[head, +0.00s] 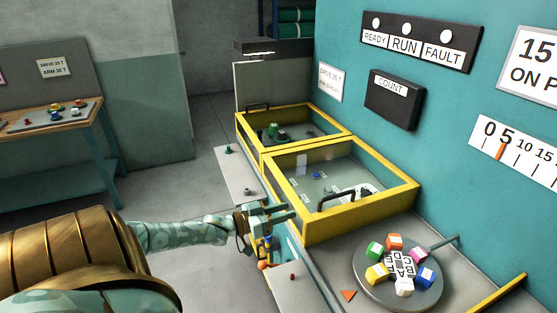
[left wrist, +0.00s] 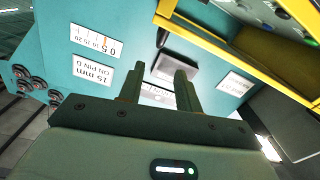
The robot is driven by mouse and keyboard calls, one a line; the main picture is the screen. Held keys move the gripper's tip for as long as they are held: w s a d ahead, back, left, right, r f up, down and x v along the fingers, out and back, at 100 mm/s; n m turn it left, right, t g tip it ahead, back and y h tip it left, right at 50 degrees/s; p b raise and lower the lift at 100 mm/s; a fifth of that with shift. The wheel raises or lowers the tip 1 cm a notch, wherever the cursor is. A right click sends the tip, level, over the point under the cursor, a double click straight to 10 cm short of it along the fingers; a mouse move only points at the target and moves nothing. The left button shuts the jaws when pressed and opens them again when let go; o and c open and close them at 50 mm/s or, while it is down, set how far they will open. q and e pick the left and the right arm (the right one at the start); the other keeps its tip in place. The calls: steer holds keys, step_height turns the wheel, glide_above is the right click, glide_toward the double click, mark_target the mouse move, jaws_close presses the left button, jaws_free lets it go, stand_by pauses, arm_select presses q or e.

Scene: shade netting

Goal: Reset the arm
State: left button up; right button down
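My left arm comes in from the left in the head view. My left gripper (head: 278,213) hangs in front of the near yellow-framed box, beside its front left corner. In the left wrist view its two fingers (left wrist: 160,85) stand apart with nothing between them, so it is open and empty. My right gripper is in neither view.
Two yellow-framed boxes, a near one (head: 322,222) and a far one (head: 240,128), stand along the teal wall. A round turntable (head: 364,275) with several coloured blocks is at the lower right. A wooden side table (head: 75,123) stands far left. Grey floor lies between.

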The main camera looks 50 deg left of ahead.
arm_select(q)
steer(key=shift+s+a, duration=0.25)
steer(key=shift+s, duration=0.3)
